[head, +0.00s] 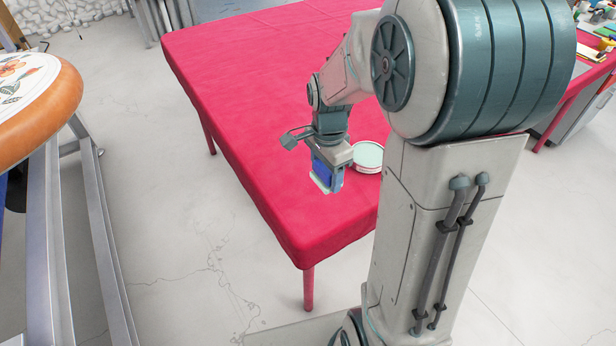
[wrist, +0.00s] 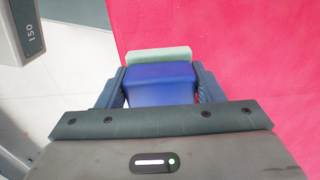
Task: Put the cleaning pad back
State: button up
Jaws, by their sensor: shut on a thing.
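The cleaning pad (head: 323,174) is a blue block with a pale green layer along its far or lower edge. My gripper (head: 328,168) is shut on it, above the near part of the red-covered table (head: 245,130). In the wrist view the cleaning pad (wrist: 160,82) sits between the two dark fingers of my gripper (wrist: 160,88), its pale green strip showing beyond the blue. I cannot tell whether the pad touches the table.
The table's left and near edges are close to my gripper; its far left surface is bare. A round orange-rimmed board (head: 68,95) on a grey metal frame (head: 100,235) stands at the left. Another red table (head: 580,85) with cluttered items is at the back right.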

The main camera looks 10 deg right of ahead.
send_over(308, 185)
notch_tip(308, 185, down, 4)
jog(key=shift+s+f+p, duration=0.1)
jog(key=shift+f+p, duration=0.1)
jog(key=shift+p, duration=0.15)
jog(key=shift+f, duration=2.05)
jog(key=shift+f, duration=0.2)
jog(key=o, duration=0.9)
jog(key=shift+o, duration=0.2)
jog(key=shift+r, duration=0.15)
